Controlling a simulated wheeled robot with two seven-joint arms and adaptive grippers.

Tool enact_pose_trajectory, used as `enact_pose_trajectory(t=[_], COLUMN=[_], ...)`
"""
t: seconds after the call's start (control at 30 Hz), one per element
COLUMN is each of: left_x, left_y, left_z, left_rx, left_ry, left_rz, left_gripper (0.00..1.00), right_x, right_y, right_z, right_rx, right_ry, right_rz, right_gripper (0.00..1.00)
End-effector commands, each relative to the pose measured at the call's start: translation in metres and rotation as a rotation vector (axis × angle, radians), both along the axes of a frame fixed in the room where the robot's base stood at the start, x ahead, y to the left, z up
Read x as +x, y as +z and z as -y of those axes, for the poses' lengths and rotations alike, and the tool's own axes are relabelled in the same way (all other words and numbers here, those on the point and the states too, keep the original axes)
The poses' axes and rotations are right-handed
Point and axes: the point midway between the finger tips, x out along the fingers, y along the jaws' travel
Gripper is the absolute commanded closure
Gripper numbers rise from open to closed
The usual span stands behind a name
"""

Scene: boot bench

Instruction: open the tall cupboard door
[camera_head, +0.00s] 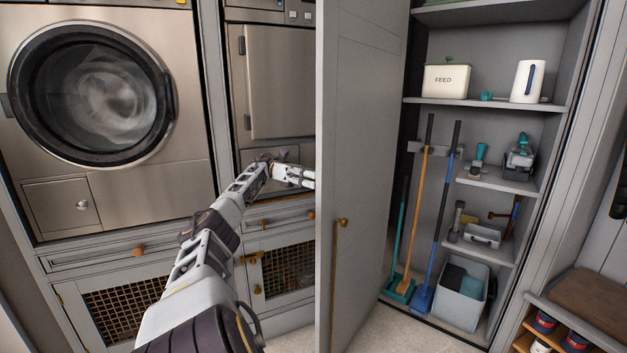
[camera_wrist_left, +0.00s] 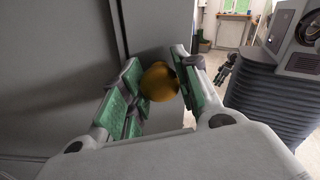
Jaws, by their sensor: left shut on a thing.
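The tall cupboard door (camera_head: 365,130) is grey and stands swung wide out from the cupboard, its inner face towards the head camera.
Brooms and mops (camera_head: 425,200) stand inside the cupboard beside a grey bin (camera_head: 462,298). A feed tin (camera_head: 446,80) and a white jug (camera_head: 528,80) are on an upper shelf. A washer (camera_head: 110,180) is at left; a low bench (camera_head: 590,300) is at right.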

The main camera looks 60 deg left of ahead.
Motion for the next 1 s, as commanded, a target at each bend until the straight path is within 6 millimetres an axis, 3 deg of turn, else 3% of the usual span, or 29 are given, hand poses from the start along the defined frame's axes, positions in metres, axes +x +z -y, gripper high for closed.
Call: enact_pose_trajectory(t=[0.13,0.17,0.33,0.77,1.0], left_x=[0.000,0.000,0.000,0.000,0.000], left_y=[0.000,0.000,0.000,0.002,0.014], left_z=[0.000,0.000,0.000,0.000,0.000], left_rx=[0.001,0.001,0.001,0.001,0.001], left_ry=[0.001,0.001,0.000,0.000,0.000], left_rz=[-0.001,-0.001,0.000,0.000,0.001], left_gripper=[1.00,0.67,0.46,0.46,0.46], right_x=[-0.002,-0.002,-0.003,-0.003,-0.003], right_y=[-0.002,-0.002,-0.002,0.001,0.000], right_z=[0.001,0.001,0.001,-0.003,-0.002], right_rx=[-0.002,-0.003,-0.002,0.008,0.006], right_ry=[0.001,0.001,0.001,-0.003,-0.002], right_rz=[-0.004,-0.005,-0.008,-0.006,-0.005], right_gripper=[0.60,0.60,0.60,0.60,0.60])
